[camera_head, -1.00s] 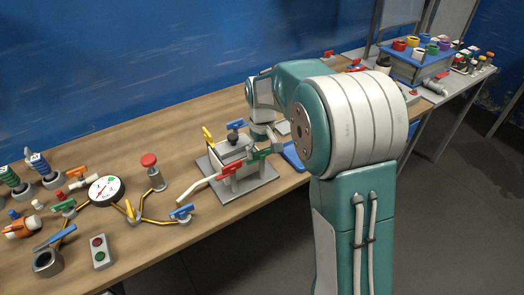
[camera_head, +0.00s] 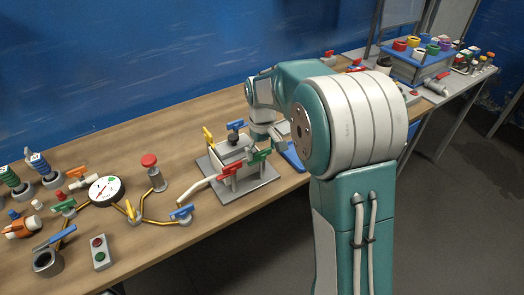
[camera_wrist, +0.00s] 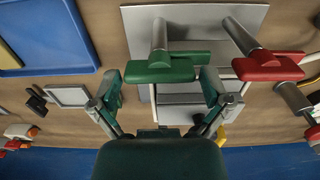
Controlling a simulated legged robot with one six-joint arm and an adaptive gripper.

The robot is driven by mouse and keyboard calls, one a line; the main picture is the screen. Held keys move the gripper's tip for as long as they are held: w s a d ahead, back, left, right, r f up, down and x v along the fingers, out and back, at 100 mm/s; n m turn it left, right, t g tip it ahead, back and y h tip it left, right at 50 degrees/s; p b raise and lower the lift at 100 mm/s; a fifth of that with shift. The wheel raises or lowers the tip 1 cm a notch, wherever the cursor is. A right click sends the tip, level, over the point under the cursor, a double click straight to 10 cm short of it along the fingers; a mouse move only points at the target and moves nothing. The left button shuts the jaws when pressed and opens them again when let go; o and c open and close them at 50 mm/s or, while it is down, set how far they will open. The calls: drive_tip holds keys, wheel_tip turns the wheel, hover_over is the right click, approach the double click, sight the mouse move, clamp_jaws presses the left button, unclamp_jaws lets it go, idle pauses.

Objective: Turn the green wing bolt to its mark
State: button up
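The green wing bolt (camera_head: 259,156) is on the right side of a small grey-white frame on a metal base plate (camera_head: 262,187). In the wrist view the green wing bolt (camera_wrist: 158,71) lies crosswise on a grey stem, between and slightly ahead of my spread fingers. My gripper (camera_wrist: 162,92) is open, one finger at each side of the wing, with no clear contact. In the head view my gripper (camera_head: 276,139) is above and just right of the bolt, partly hidden by my arm. I cannot make out the bolt's mark.
A red wing bolt (camera_wrist: 268,67) is close to the right finger. Yellow (camera_head: 208,134) and blue (camera_head: 236,125) wing bolts are on the frame's far side. A blue tray (camera_wrist: 42,38) lies nearby. A gauge (camera_head: 105,190), pipes and valves fill the left of the table.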

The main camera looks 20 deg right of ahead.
wheel_tip(320, 180, up, 12)
idle(0.7)
drive_tip(key=s+r+m+t, duration=0.1)
drive_tip(key=s+r+t, duration=0.1)
drive_tip(key=s, duration=0.5)
drive_tip(key=s+r+m+t, duration=0.1)
drive_tip(key=s+r, duration=0.2)
drive_tip(key=s, duration=0.5)
drive_tip(key=s+f+m+t, duration=0.1)
drive_tip(key=s+f, duration=0.4)
drive_tip(key=s, duration=0.7)
drive_tip(key=shift+s+m+t, duration=0.3)
drive_tip(key=shift+m+t, duration=0.1)
drive_tip(key=shift+t, duration=0.4)
